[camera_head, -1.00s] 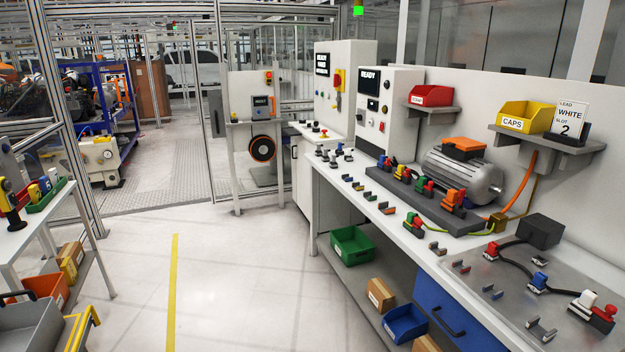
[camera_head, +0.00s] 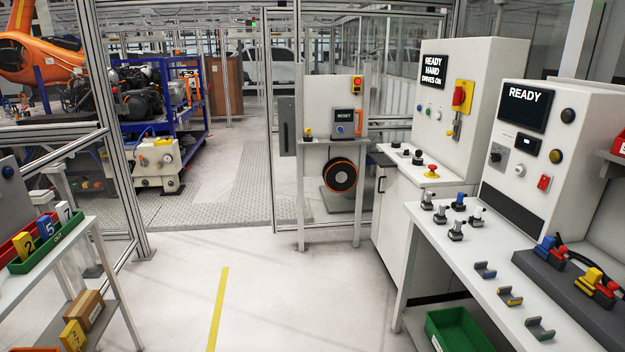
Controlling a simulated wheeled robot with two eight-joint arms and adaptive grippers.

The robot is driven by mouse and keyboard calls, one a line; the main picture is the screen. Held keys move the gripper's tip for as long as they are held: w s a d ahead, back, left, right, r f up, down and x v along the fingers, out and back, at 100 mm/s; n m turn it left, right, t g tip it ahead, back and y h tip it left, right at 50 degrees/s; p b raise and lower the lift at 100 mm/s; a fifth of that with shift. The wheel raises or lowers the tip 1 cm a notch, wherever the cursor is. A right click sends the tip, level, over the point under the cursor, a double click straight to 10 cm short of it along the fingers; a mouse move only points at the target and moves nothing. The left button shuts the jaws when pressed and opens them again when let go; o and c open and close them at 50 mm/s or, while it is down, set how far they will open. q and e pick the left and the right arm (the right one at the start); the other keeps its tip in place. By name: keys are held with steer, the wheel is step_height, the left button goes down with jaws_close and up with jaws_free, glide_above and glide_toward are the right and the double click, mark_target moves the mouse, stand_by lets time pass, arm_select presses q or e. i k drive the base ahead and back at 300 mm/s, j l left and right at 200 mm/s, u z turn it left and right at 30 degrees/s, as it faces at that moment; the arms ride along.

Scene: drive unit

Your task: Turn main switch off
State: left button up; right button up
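A main switch (camera_head: 462,96), a red rotary handle on a yellow plate, sits on the front of the tall white control cabinet (camera_head: 430,110) at the right. A small yellow tag or lock-like part hangs just below it. The cabinet's screen (camera_head: 433,68) reads "READY HAND DRIVES ON". The exact angle of the red handle is too small to tell. Neither of my grippers shows in the head view.
A second panel (camera_head: 525,108) reading "READY" stands on the white workbench (camera_head: 450,260) at the right. A small stand with an orange reel (camera_head: 339,175) is in the middle. A rack with bins (camera_head: 52,240) stands at left. The floor (camera_head: 260,300) between is clear.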

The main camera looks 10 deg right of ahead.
mark_target(459, 95)
steer(key=i+z, duration=0.15)
steer(key=i, duration=1.1)
steer(key=i+z, duration=0.15)
steer(key=i, duration=1.05)
